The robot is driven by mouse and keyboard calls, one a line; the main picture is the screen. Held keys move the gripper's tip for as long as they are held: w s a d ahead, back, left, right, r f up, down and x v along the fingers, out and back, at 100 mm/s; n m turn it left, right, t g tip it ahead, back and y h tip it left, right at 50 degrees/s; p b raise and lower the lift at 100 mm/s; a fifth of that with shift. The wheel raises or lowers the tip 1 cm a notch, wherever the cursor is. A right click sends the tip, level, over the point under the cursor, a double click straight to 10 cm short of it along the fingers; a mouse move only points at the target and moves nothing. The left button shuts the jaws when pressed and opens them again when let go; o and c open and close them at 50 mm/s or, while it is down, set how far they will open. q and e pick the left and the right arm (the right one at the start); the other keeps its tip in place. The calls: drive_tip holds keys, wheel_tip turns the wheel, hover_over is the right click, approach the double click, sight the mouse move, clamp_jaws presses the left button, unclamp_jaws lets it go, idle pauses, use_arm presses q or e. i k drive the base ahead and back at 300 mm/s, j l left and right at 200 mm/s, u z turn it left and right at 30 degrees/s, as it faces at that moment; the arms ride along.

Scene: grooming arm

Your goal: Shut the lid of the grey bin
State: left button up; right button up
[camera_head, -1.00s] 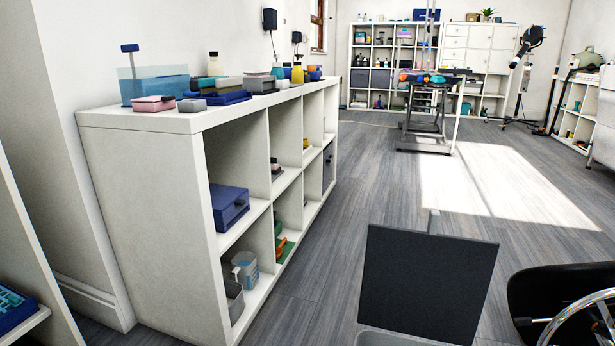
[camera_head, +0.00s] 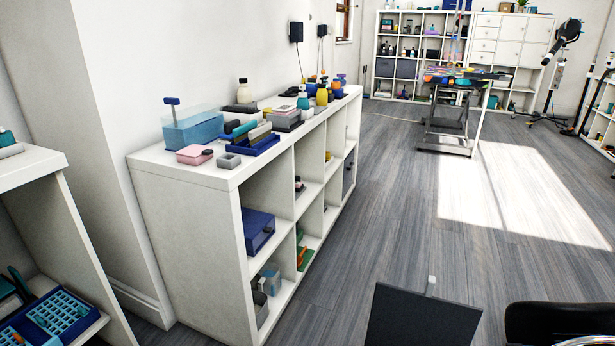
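A dark grey flat panel (camera_head: 424,318) stands tilted upright at the bottom edge of the head view, right of the middle. A small light tab (camera_head: 431,286) sticks up behind its top edge. It looks like a raised lid, but the bin body below it is out of the picture, so I cannot confirm this. Neither of my grippers is in view.
A white cube shelf (camera_head: 207,247) with boxes and bottles on top stands along the left wall. Another shelf (camera_head: 38,166) is at far left. A black seat (camera_head: 560,322) is at bottom right. Grey floor (camera_head: 400,190) is open ahead, up to a wheeled table (camera_head: 447,143).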

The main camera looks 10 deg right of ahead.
sight(398, 316)
drive_tip(key=z, duration=1.05)
drive_tip(key=i, duration=0.05)
